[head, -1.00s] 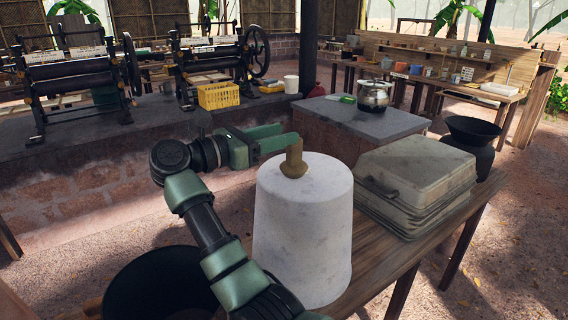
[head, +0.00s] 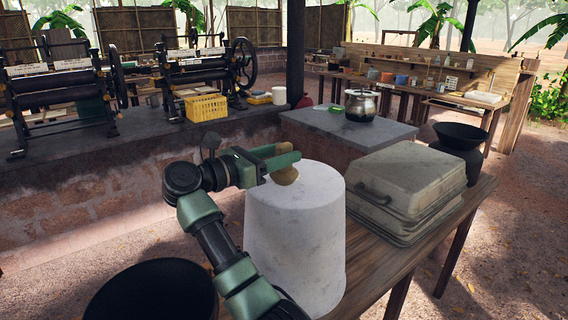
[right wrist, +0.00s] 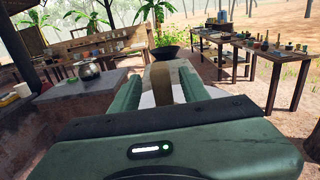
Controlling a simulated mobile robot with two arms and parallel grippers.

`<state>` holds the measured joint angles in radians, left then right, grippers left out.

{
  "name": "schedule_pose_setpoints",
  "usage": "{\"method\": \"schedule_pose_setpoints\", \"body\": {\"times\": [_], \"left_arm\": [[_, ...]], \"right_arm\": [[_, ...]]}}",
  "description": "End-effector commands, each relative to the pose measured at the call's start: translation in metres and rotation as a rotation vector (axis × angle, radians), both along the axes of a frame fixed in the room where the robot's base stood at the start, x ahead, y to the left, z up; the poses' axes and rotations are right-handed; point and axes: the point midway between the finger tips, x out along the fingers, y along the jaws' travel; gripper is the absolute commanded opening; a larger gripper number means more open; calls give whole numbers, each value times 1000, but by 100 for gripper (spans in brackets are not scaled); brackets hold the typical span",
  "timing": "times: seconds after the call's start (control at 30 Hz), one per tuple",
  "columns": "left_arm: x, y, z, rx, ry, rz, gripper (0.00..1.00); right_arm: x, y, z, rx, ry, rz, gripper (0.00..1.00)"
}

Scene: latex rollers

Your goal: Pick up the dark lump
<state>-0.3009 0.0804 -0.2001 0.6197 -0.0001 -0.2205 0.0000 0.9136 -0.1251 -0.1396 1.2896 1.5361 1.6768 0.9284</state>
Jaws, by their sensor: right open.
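A brown lump (head: 286,176), taller than wide, stands on top of a pale grey-white cylindrical block (head: 296,240) on a wooden table. My right gripper (head: 290,155) reaches in from the left, level over the block top, with its green fingers on either side of the lump. The near finger hides part of the lump's upper half. In the right wrist view the lump (right wrist: 161,84) stands between the two spread fingers, and the gripper is open. Whether a finger touches it I cannot tell. My left gripper is not in view.
A closed grey case (head: 402,190) lies right of the block, with a dark pot (head: 460,148) behind it. A black round vessel (head: 150,292) is at lower left. A metal pot (head: 361,105) stands on a stone slab. Roller machines (head: 205,75) stand at the back left.

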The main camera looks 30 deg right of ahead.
Motion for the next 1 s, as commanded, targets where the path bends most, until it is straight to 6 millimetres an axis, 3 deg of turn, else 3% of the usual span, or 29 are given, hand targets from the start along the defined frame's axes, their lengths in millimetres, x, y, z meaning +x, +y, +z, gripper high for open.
{"method": "schedule_pose_setpoints", "body": {"times": [0.03, 0.2, 0.5, 0.67, 0.7, 1.0], "left_arm": [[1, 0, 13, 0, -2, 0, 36], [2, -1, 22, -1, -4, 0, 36], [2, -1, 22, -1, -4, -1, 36], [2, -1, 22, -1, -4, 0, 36], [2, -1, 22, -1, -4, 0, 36], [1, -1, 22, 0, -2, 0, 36]], "right_arm": [[-1, -10, 6, -4, 2, -4, 45], [0, -32, 3, -2, 0, -1, 45], [1, -36, 0, -1, 0, 1, 45], [1, -36, 0, -1, -1, 0, 4], [1, -36, 0, -1, -1, 0, 0], [1, -36, 1, -1, -1, 0, 0]]}}
